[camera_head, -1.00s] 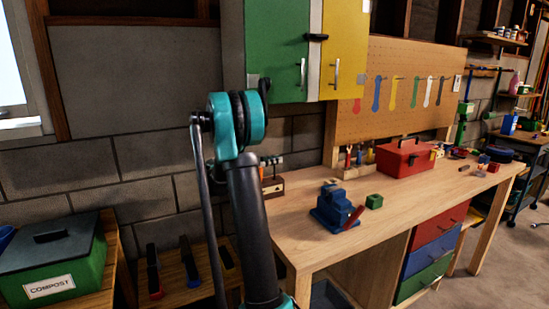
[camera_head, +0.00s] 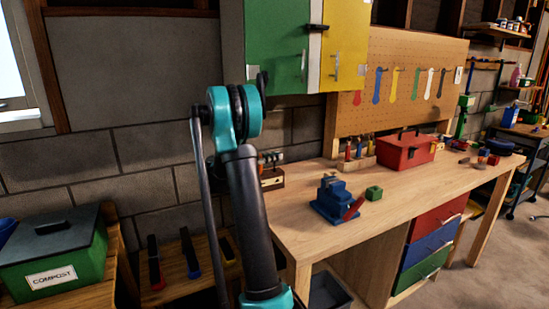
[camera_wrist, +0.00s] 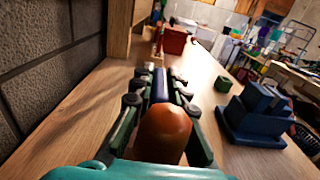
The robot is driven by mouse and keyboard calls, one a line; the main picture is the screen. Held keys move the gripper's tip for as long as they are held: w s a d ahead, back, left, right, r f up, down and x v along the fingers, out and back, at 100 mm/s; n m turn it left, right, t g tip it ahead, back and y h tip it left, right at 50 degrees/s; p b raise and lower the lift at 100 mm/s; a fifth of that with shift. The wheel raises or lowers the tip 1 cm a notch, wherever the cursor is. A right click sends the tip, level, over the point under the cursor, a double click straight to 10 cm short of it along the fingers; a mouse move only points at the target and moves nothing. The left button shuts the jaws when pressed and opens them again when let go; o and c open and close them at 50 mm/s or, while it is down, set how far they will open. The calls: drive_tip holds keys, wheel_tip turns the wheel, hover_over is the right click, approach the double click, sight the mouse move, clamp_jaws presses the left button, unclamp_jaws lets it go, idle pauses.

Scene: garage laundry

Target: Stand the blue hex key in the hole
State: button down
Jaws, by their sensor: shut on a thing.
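In the wrist view, my gripper (camera_wrist: 159,84) is shut on a narrow blue thing (camera_wrist: 160,90), which fits the blue hex key. It lies between the fingers, pointing away from the camera; its far end is not clear. A rounded orange-brown shape (camera_wrist: 163,135) sits between the finger bases; I cannot tell what it is. In the head view, a small wooden block (camera_head: 271,178) with thin upright pieces stands on the bench's left end, partly behind my arm. Its holes are too small to make out. The gripper is hidden in the head view.
The bench (camera_head: 330,240) carries a blue vise (camera_head: 331,190) with a red handle, a green block (camera_head: 374,193) and a red toolbox (camera_head: 405,152). The grey block wall (camera_wrist: 45,60) runs close along the left in the wrist view.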

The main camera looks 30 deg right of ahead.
drive_tip(key=shift+f, duration=0.2)
drive_tip(key=shift+f, duration=0.35)
drive_tip(key=shift+f, duration=0.35)
drive_tip(key=shift+f, duration=0.3)
drive_tip(key=shift+f, duration=0.35)
drive_tip(key=shift+f, duration=0.3)
